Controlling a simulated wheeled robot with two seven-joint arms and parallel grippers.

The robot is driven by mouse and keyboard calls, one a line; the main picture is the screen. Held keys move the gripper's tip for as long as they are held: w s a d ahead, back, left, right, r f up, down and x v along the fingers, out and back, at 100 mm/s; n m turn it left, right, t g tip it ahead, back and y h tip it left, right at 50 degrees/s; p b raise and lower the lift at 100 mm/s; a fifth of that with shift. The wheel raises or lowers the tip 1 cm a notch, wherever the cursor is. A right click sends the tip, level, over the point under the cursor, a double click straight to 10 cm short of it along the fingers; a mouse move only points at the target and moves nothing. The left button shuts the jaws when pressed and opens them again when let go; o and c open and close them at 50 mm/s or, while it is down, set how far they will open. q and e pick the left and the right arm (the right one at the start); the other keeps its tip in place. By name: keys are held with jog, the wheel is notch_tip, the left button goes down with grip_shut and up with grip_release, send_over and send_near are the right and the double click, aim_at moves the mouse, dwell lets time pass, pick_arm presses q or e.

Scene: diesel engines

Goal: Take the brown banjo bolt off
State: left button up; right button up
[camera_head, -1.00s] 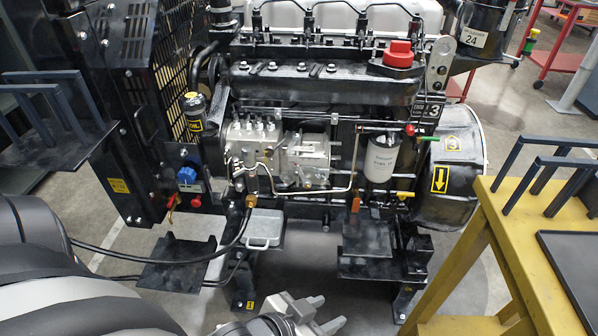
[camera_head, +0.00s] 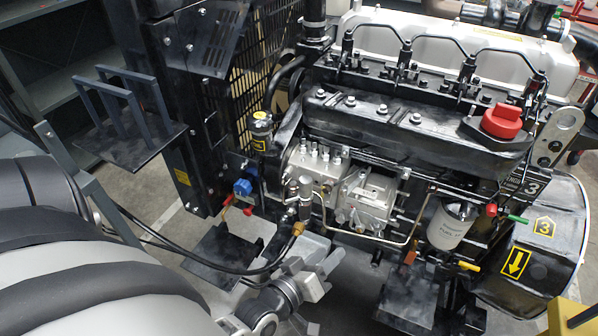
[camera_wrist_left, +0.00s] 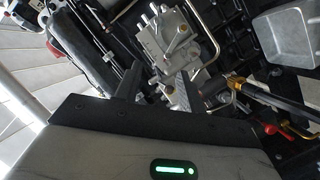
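A brass-brown fitting, which looks like the brown banjo bolt (camera_head: 298,228), is at the end of a black hose beside the silver injection pump (camera_head: 365,197). In the left wrist view, a brass ring (camera_wrist_left: 234,76) shows on the hose end, right of my fingers. My left gripper (camera_head: 312,280) is low in front of the engine, below the bolt and apart from it. In the left wrist view my left gripper (camera_wrist_left: 157,76) has its two dark fingers apart, with nothing between them. My right gripper is out of view.
A small grey metal tray (camera_wrist_left: 291,40) sits near the hose. Dark shelves (camera_head: 222,255) stand in front of the engine. A fuel filter (camera_head: 451,224) and coloured handles (camera_head: 518,219) are at the right. The black hose (camera_head: 180,250) runs to the left.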

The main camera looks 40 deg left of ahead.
pick_arm(q)
jog(key=a+r+n+t+y+p, duration=0.1)
jog(key=a+r+n+y+p, duration=0.1)
jog(key=a+n+y, duration=0.4)
jog(key=n+h+b, duration=0.1)
jog(key=b, duration=0.1)
send_near(325, 192)
jog(key=shift+w, duration=0.95)
jog(key=shift+t, duration=0.3)
jog(key=b+x, duration=0.1)
jog(key=x, duration=0.3)
jog(key=shift+w+a+f, duration=0.1)
jog(key=shift+a+f, duration=0.1)
jog(key=shift+a, duration=0.05)
jog(key=shift+b+x, duration=0.3)
jog(key=shift+x, duration=0.55)
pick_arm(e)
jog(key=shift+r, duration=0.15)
pick_arm(q)
jog(key=shift+w, duration=0.1)
jog(key=c, duration=0.9)
grip_shut()
